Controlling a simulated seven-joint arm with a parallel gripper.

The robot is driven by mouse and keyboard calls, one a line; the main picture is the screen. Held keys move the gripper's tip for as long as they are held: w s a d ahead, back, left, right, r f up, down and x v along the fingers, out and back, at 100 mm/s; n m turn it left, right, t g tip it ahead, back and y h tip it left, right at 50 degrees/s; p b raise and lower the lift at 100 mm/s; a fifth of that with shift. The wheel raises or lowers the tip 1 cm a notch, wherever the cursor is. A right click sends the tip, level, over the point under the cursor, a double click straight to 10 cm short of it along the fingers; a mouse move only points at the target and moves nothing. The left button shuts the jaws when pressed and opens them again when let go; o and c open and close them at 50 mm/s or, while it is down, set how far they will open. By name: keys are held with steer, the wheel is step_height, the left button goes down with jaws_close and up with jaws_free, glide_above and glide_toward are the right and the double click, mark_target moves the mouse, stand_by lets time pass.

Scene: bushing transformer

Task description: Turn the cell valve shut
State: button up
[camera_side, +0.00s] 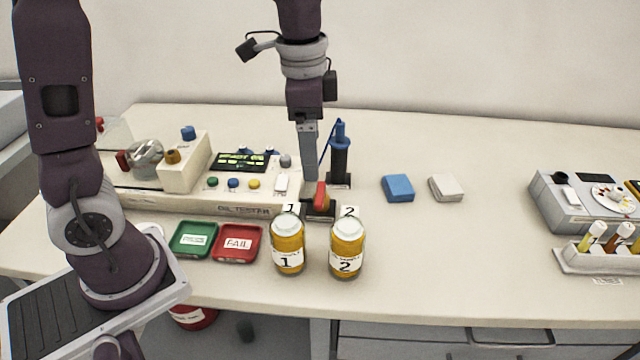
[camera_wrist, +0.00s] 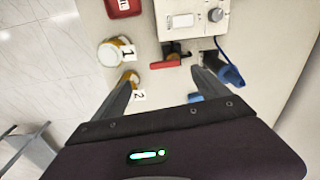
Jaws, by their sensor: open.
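The cell valve has a red lever (camera_side: 321,196) on a small dark base (camera_side: 319,213) at the front right of the oil tester (camera_side: 215,192). In the wrist view the red lever (camera_wrist: 164,62) points left from its dark body, which sits against the tester. My gripper (camera_side: 311,178) points down just above and beside the lever. Its fingers (camera_wrist: 165,76) are spread wide and empty, with the lever just beyond the gap between their tips. I cannot tell whether a finger touches the lever.
Oil jars 1 (camera_side: 288,246) and 2 (camera_side: 347,250) stand close in front of the valve. A blue-topped black holder (camera_side: 340,160) stands close behind. Green (camera_side: 193,240) and red (camera_side: 237,244) trays lie left. Blue (camera_side: 398,188) and white (camera_side: 445,187) pads lie right, with free table around.

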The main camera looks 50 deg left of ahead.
mark_target(320, 192)
steer(key=w+f, duration=0.1)
steer(key=w+f+m, duration=0.1)
steer(key=f, duration=0.1)
steer(key=shift+g, duration=0.4)
step_height(320, 192, down, 7)
steer(key=shift+r, duration=0.1)
steer(key=c, duration=1.4)
